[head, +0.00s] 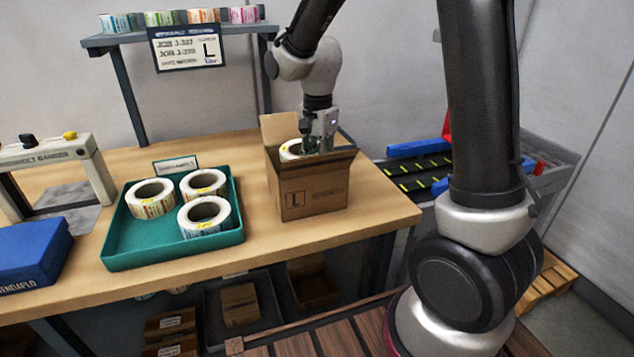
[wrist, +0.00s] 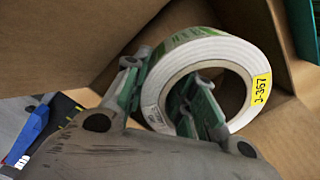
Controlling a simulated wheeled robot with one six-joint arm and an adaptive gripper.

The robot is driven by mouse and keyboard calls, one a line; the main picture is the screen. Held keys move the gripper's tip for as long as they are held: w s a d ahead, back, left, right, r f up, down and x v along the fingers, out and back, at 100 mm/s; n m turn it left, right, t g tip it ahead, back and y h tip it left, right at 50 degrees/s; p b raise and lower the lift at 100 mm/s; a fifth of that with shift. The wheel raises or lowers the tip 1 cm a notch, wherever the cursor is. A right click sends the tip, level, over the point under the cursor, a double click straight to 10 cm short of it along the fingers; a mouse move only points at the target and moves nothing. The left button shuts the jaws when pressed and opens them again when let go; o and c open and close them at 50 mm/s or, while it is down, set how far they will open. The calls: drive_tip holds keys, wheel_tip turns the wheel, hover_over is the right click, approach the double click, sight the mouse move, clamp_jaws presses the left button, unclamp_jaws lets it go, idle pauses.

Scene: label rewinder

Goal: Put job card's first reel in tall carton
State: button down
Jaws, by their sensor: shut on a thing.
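The job card (head: 188,48) hangs from the shelf with two job lines and a large L; its small print is hard to read. An open cardboard carton (head: 325,193) marked L stands on the bench. My gripper (head: 312,147) points down into its mouth, shut on the wall of a white reel (head: 290,149). In the wrist view, one finger is in the core of the reel (wrist: 235,58) and the other is outside. The reel has a yellow tag and is tilted between the carton walls. Whether it touches the bottom is unclear.
A teal tray (head: 112,238) left of the carton holds three white reels. A blue box (head: 32,250) and a grey gate-like frame (head: 50,155) stand further left. The carton's raised flap (head: 280,128) is beside my gripper. Clear bench lies in front of the carton.

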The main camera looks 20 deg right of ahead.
drive_tip(key=shift+f, duration=3.05)
drive_tip(key=shift+f, duration=0.1)
drive_tip(key=shift+f, duration=0.5)
drive_tip(key=c, duration=1.4)
unclamp_jaws()
drive_tip(key=shift+c, duration=0.2)
drive_tip(key=shift+r, duration=0.1)
